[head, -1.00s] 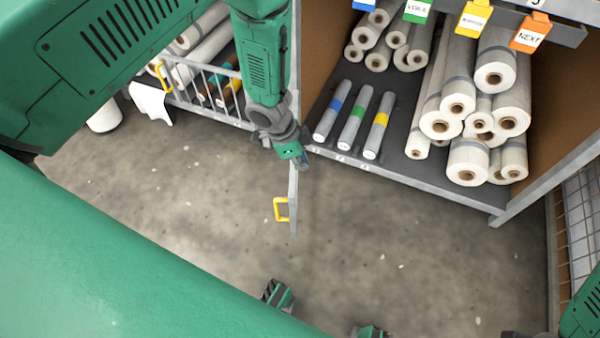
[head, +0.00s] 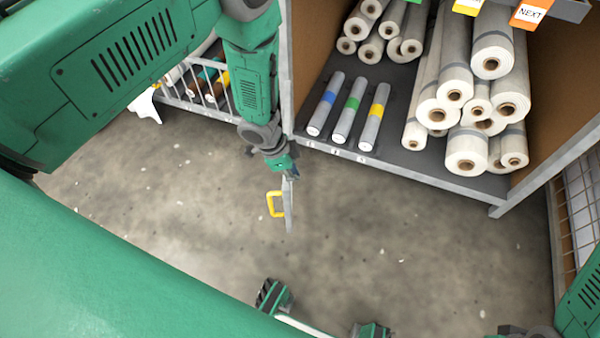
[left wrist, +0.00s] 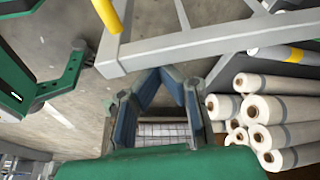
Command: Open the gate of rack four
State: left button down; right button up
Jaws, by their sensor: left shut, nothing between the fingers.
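A grey gate (head: 289,212) with a yellow handle (head: 276,204) stands swung out from the open rack, seen nearly edge-on in the head view. In the left wrist view its grey bars (left wrist: 190,42) cross the top, with the yellow handle (left wrist: 107,14) at upper left. My left gripper (head: 287,176) is over the gate's rack-side part, away from the handle. Its fingers also show in the left wrist view (left wrist: 162,75), shut and empty, close to the bars. I cannot tell whether they touch. The gripper hides part of the gate. My right gripper is out of view.
The open rack's shelf (head: 390,158) holds several white fabric rolls (head: 466,150) and three grey rolls with blue, green and yellow bands (head: 350,112). Another barred gate (head: 205,101) stands at left. A wire mesh panel (head: 580,205) is at right. The floor (head: 390,240) in front is clear.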

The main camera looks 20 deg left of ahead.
pick_arm(q)
jog(key=shift+a, duration=0.1)
jog(key=s+a+m+g, duration=0.1)
jog(key=s+a+m, duration=0.1)
jog(key=a, duration=0.8)
jog(key=s+a+m+g+p, duration=0.1)
jog(key=a+m, duration=0.3)
jog(key=a, duration=0.6)
jog(key=shift+s+a, duration=0.4)
jog(key=shift+s, duration=0.15)
jog(key=shift+d+p, duration=0.15)
jog(key=shift+p, duration=0.15)
